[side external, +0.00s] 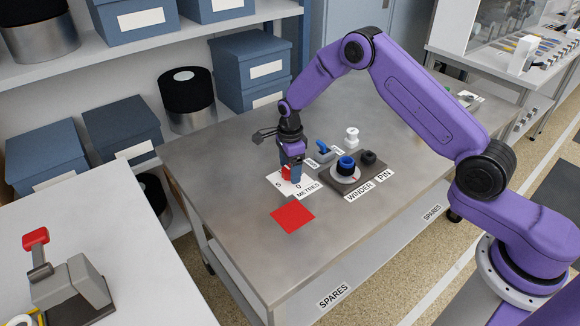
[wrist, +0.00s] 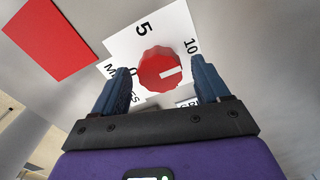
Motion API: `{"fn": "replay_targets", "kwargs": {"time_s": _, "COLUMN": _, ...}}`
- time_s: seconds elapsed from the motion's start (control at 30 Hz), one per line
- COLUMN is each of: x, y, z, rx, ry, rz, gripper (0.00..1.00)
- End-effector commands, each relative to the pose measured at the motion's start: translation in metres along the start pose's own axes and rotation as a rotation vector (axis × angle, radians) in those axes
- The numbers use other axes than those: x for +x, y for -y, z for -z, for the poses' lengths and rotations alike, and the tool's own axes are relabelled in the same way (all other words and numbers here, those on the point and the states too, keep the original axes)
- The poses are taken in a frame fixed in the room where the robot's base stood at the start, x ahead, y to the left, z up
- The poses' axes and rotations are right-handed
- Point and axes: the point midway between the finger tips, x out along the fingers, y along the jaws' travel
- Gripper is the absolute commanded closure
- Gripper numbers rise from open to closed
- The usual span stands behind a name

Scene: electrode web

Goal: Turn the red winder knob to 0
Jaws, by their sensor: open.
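The red knob (wrist: 158,68) sits on a white dial card (wrist: 122,46) marked 0, 5 and 10. Its white pointer line points right, a little below the direction of the 10; the 0 lies on the knob's left. The knob also shows in the side view (side external: 287,173), partly hidden by my gripper. My gripper (wrist: 160,80) is open, with one blue finger left of the knob and one right of it. Gaps show between fingers and knob in the wrist view. In the side view my gripper (side external: 290,172) points down at the knob.
A METRES label lies beside the dial. A dark plate (side external: 376,171) with a blue-topped knob (side external: 346,167) and a black knob stands to the right, by WINDER and PIN labels. A blue lever (side external: 325,150) stands close by. A flat red square (side external: 293,215) lies in front.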

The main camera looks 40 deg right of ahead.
Motion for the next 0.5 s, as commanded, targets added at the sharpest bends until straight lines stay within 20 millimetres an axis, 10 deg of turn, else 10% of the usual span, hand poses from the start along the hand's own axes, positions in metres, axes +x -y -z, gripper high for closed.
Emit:
{"fn": "replay_targets", "kwargs": {"time_s": 0.23, "x": 0.0002, "y": 0.0002, "z": -0.0001, "rx": 0.0, "ry": 0.0, "rz": 0.001, "gripper": 0.28}}
{"fn": "replay_targets", "kwargs": {"time_s": 0.4, "x": 0.0001, "y": 0.0002, "z": -0.0001, "rx": 0.0, "ry": 0.0, "rz": 0.0, "gripper": 0.81}}
{"fn": "replay_targets", "kwargs": {"time_s": 0.5, "x": 0.0, "y": 0.0002, "z": -0.0001, "rx": 0.0, "ry": 0.0, "rz": 0.0, "gripper": 0.81}}
